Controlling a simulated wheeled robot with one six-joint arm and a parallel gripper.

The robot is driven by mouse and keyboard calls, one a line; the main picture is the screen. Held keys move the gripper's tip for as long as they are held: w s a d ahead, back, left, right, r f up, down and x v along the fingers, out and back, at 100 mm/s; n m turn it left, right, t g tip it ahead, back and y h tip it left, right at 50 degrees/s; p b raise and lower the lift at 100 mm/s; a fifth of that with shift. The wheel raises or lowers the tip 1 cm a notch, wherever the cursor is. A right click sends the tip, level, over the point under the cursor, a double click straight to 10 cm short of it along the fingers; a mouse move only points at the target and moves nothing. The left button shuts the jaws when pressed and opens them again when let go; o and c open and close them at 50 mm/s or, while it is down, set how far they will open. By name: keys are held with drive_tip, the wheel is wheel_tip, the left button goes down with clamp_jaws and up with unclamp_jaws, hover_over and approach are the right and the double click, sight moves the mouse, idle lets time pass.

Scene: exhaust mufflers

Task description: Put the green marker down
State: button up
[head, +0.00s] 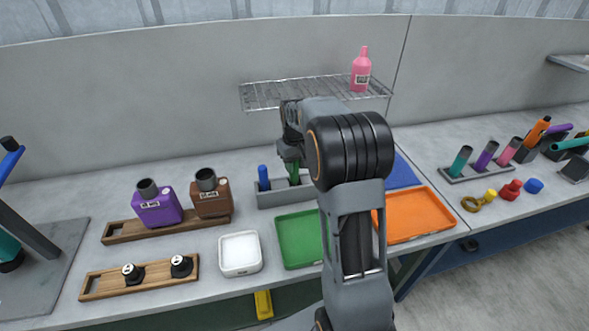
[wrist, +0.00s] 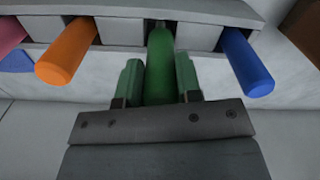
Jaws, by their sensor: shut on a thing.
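The green marker (wrist: 160,62) stands between the two green-padded fingers of my gripper (wrist: 158,80), which is shut on it. In the wrist view its far end lies at a gap of the grey rack (wrist: 205,34); I cannot tell how deep it sits. In the head view my gripper (head: 291,155) is over the grey rack (head: 272,199), with the green marker (head: 294,171) below it, roughly upright. My arm hides the right part of the rack.
A blue marker (wrist: 246,62) and an orange marker (wrist: 66,52) flank the green one in the rack. A green tray (head: 298,240), a white tray (head: 240,254) and an orange tray (head: 415,215) lie in front. A wire shelf (head: 290,94) with a pink bottle (head: 361,72) is above.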

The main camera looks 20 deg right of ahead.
drive_tip(key=shift+f, duration=1.15)
drive_tip(key=o, duration=0.9)
wheel_tip(320, 180, up, 12)
drive_tip(key=shift+f, duration=0.25)
drive_tip(key=s+a+r+t, duration=0.2)
drive_tip(key=s+a, duration=0.5)
drive_tip(key=s, duration=0.4)
drive_tip(key=shift+s+a+f+m+t, duration=0.15)
drive_tip(key=shift+s+a+f+t, duration=0.4)
drive_tip(key=shift+s, duration=1.25)
drive_tip(key=shift+s+a+f+m+t, duration=0.1)
drive_tip(key=shift+s+a+f, duration=0.8)
drive_tip(key=shift+s, duration=0.9)
drive_tip(key=shift+s+a+f+m+t, duration=0.15)
drive_tip(key=shift+s+a+f+t, duration=0.25)
drive_tip(key=shift+s+f, duration=1)
